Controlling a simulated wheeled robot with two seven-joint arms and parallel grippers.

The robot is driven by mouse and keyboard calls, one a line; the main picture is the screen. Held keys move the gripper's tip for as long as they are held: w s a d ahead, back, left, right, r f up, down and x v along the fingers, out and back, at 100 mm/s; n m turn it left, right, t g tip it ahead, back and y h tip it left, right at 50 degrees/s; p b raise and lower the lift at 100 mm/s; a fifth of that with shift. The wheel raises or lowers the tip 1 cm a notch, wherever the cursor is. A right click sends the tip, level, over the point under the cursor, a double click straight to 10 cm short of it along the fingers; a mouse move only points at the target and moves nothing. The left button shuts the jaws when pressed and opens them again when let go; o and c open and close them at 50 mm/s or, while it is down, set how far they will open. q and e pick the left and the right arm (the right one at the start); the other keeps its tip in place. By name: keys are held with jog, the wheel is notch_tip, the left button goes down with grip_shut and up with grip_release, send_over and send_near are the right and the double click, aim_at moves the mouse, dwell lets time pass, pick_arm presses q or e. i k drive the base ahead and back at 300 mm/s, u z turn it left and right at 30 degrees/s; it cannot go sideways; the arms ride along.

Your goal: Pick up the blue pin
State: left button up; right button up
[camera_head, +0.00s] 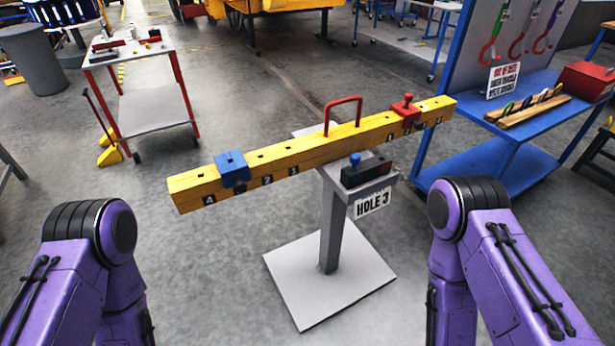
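The blue pin (355,159) has a round blue head and stands upright in a dark block (367,174) on the grey stand, in front of the yellow beam (285,156). Its lower part is hidden in or behind the block. A blue sliding block (232,168) sits on the beam's left part with no pin seen in its top. A red block (406,108) with a red knob on top sits on the right part. My purple arms show at the lower left and lower right, well apart from the pin. Neither gripper is in view.
A red handle (343,114) rises from the beam's middle. A "HOLE 3" sign (372,203) hangs on the stand, above a white floor plate (328,278). A blue bench (530,130) stands at the right, and a red-legged cart (140,80) at the upper left.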

aim_at(355, 158)
jog(key=u, duration=0.7)
jog(key=k, duration=1)
jog(key=u, duration=1.05)
jog(key=i, duration=1.15)
jog(key=z, duration=0.35)
jog(key=i, duration=0.8)
jog(key=z, duration=1.4)
jog(key=i, duration=0.6)
jog(key=z, duration=0.6)
